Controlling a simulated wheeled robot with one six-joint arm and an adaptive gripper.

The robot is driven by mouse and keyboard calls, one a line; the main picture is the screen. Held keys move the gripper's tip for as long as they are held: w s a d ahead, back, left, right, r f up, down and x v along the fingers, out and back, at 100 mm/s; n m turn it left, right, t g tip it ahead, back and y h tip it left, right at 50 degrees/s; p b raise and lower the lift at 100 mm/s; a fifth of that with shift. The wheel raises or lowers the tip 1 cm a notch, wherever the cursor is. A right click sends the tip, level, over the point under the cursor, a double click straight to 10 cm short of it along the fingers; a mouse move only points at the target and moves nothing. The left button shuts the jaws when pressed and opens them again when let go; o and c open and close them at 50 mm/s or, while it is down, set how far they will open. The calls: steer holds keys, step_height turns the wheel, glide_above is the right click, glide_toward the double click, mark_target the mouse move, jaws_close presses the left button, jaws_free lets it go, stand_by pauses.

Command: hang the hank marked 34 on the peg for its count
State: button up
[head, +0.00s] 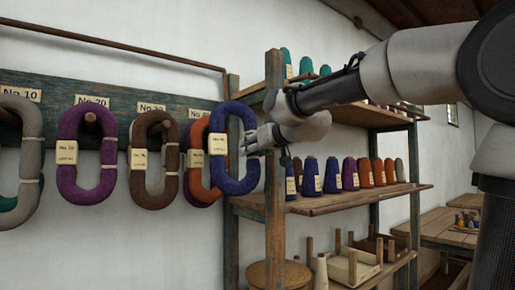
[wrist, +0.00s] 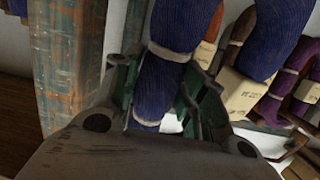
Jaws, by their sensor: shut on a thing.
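A blue hank (head: 234,182), an upright oval ring, is held in front of the right end of the peg board. My gripper (head: 252,140) is shut on its right side. In the wrist view, my gripper (wrist: 165,95) has the blue hank (wrist: 160,85) between its fingers. A cream tag (head: 218,143) shows at its left side; its number is too small to read. The peg board (head: 75,93) carries cream count labels, including No 10 (head: 20,92) and No 20 (head: 92,101). The rightmost label (head: 200,113) seems to read No 40. I cannot tell whether a peg passes through the blue hank.
Grey (head: 32,150), purple (head: 68,180) and brown (head: 138,185) hanks hang along the board. An orange hank (head: 196,165) hangs close behind the blue one. A wooden shelf post (head: 275,160) stands just right of it. The shelf (head: 340,201) holds several yarn cones.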

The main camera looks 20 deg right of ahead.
steer(key=x, duration=1.1)
steer(key=shift+a+f, duration=0.35)
steer(key=shift+f, duration=0.05)
stand_by(0.7)
